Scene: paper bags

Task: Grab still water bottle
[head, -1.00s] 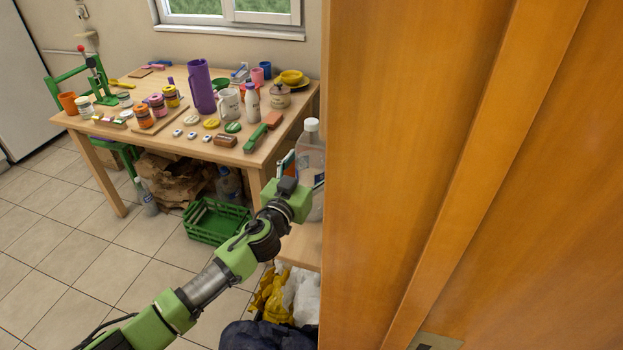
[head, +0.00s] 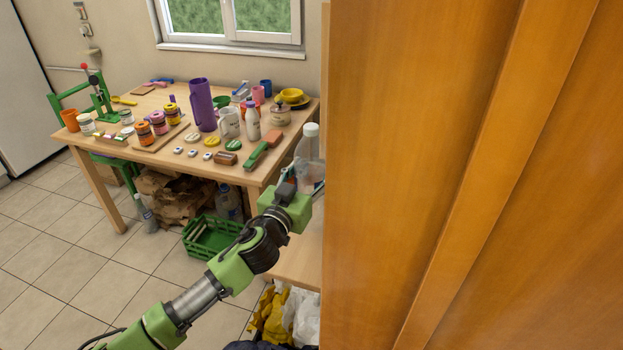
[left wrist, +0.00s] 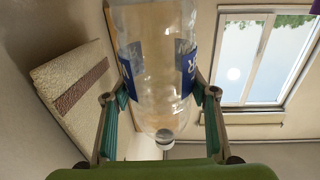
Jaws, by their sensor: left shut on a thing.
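The water bottle (head: 309,145) is clear plastic with a white cap and stands upright at the left edge of a wooden panel in the head view. Its lower part is hidden by my gripper and the panel. In the left wrist view the bottle (left wrist: 158,90) appears cap-down, with a blue and white label. My left gripper (left wrist: 160,100) has a finger on each side of it and is shut on it. In the head view my left gripper's green body (head: 286,207) shows, but its fingertips are hidden. My right gripper is not in view.
A tall wooden panel (head: 430,150) fills the right side. A low wooden table (head: 300,262) lies below my gripper. A larger table (head: 150,92) with jars, a purple jug (head: 202,105) and other items stands behind. A green crate (head: 208,238) is on the floor; open tiles lie left.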

